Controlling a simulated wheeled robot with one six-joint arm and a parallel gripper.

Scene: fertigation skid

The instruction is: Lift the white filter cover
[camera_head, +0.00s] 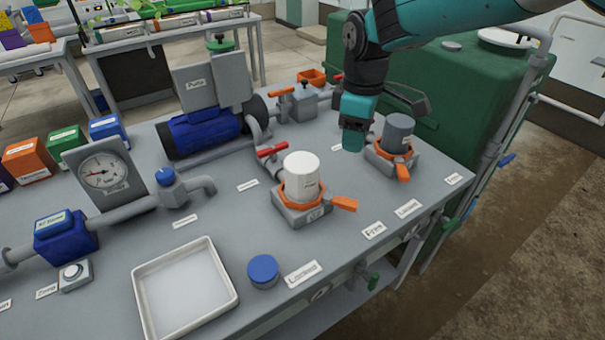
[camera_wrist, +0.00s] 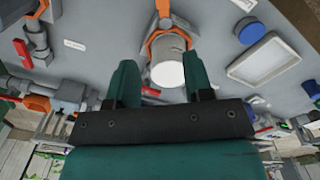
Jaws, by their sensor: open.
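The white filter cover (camera_head: 302,177) stands upright on a grey base with an orange ring (camera_head: 301,193) around its foot. An orange lever (camera_head: 345,204) sticks out to the right of the ring. My gripper (camera_head: 352,140) is above and behind the cover, to its right in the head view, and apart from it. In the wrist view my gripper (camera_wrist: 160,80) shows two teal fingers spread apart with nothing held. The white cover (camera_wrist: 168,62) appears beyond and between the fingertips there.
A dark grey filter cover (camera_head: 397,135) with its own orange ring stands close to the right of my gripper. A white tray (camera_head: 236,293) and a blue cap (camera_head: 263,270) lie in front. A red-handled valve (camera_head: 272,150) and pipes stand behind the white cover.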

